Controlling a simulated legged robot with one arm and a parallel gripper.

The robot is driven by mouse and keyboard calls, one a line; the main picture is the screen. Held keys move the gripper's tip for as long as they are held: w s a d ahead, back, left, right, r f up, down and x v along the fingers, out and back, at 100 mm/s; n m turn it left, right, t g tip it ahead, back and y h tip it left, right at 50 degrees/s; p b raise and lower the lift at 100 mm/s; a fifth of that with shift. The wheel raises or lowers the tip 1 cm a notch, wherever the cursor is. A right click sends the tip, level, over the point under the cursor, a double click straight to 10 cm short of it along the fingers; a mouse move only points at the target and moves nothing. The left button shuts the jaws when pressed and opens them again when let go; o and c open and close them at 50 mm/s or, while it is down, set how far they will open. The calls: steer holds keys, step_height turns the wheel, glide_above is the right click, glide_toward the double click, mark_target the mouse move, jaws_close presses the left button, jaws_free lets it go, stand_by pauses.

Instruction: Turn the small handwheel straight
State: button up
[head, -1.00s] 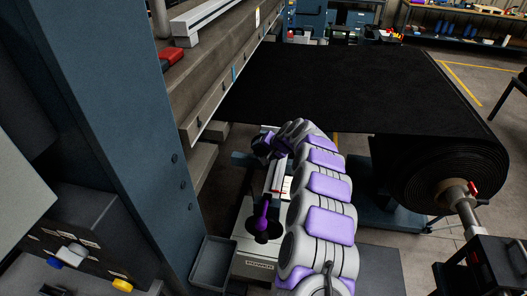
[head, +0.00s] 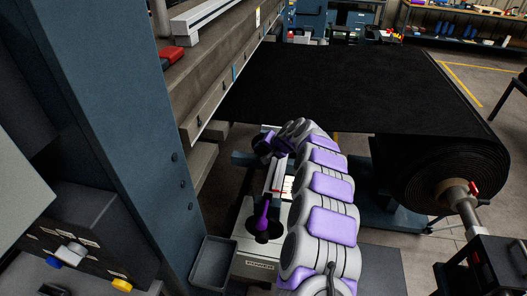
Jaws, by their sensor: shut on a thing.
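My gripper (head: 272,144) is small and partly screened by my own grey and purple arm in the head view. It is at the far end of the light grey unit beside the press, shut on what looks like the small handwheel (head: 259,147), a dark round part. The jaws and arm hide most of the wheel, so its exact angle cannot be read. A purple lever on a dark round base (head: 263,220) stands at the near end of the unit, apart from my gripper.
The light grey unit (head: 250,265) bears a POWER label. A blue press column (head: 120,110) and an open grey tray (head: 213,262) are at left. A black belt (head: 340,85) runs to a large roll (head: 440,170) at right. A control box (head: 75,235) is at lower left.

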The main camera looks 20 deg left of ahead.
steer(key=b, duration=0.1)
steer(key=y+b, duration=0.1)
steer(key=shift+d+f+b, duration=0.15)
steer(key=shift+f+b, duration=0.15)
steer(key=shift+b, duration=0.05)
steer(key=shift+r, duration=0.15)
steer(key=o, duration=1)
steer(key=shift+o, duration=0.2)
steer(key=p+v, duration=0.3)
steer(key=v, duration=1.4)
steer(key=shift+d, duration=0.15)
steer(key=shift+s, duration=0.1)
